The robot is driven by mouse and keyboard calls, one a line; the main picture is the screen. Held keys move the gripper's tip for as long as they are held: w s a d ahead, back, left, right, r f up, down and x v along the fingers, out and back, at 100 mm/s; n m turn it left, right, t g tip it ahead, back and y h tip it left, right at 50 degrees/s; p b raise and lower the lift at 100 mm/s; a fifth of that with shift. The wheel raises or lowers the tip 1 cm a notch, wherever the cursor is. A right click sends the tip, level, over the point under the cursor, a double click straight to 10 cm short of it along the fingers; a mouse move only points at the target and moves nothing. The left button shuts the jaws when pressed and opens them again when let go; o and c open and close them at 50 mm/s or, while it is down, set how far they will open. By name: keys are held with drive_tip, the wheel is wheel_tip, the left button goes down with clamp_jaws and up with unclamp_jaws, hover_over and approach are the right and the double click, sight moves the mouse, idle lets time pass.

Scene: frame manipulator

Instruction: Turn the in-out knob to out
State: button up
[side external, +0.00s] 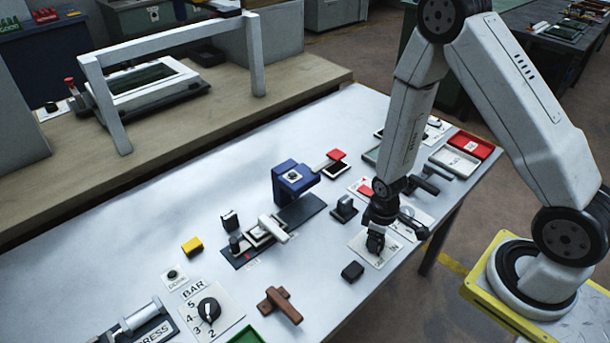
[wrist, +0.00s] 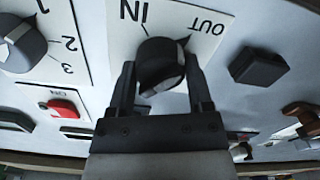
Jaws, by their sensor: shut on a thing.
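The in-out knob (wrist: 160,62) is black with a pale grey face and sits on a white plate (wrist: 215,14) marked IN and OUT. In the wrist view IN is above the knob to the left and OUT above to the right. My gripper (wrist: 161,70) is shut on the knob, one finger on each side. In the side view my gripper (side external: 376,240) points down at the in-out plate (side external: 366,254) near the table's front edge. The gripper hides much of the knob there.
A black block (side external: 352,271) lies just left of the plate; it also shows in the wrist view (wrist: 258,67). Another numbered knob (wrist: 22,45) and a red switch (wrist: 63,108) are close by. A blue device (side external: 293,178) stands further back.

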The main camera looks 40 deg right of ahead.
drive_tip(key=o, duration=1.3)
drive_tip(key=shift+r, duration=0.2)
drive_tip(key=shift+r, duration=3.75)
drive_tip(key=shift+a+r, duration=0.1)
drive_tip(key=shift+r, duration=0.5)
drive_tip(key=shift+s+a+r+m+t, duration=0.25)
drive_tip(key=shift+a+r+m+t, duration=0.3)
drive_tip(key=shift+r, duration=1.3)
drive_tip(key=shift+s+a+r+m+t, duration=0.3)
drive_tip(key=shift+r+m, duration=0.4)
drive_tip(key=shift+r, duration=1.1)
drive_tip(key=shift+s+a+r+m+t, duration=0.15)
drive_tip(key=shift+a+r+m+t, duration=0.4)
drive_tip(key=shift+r, duration=1.3)
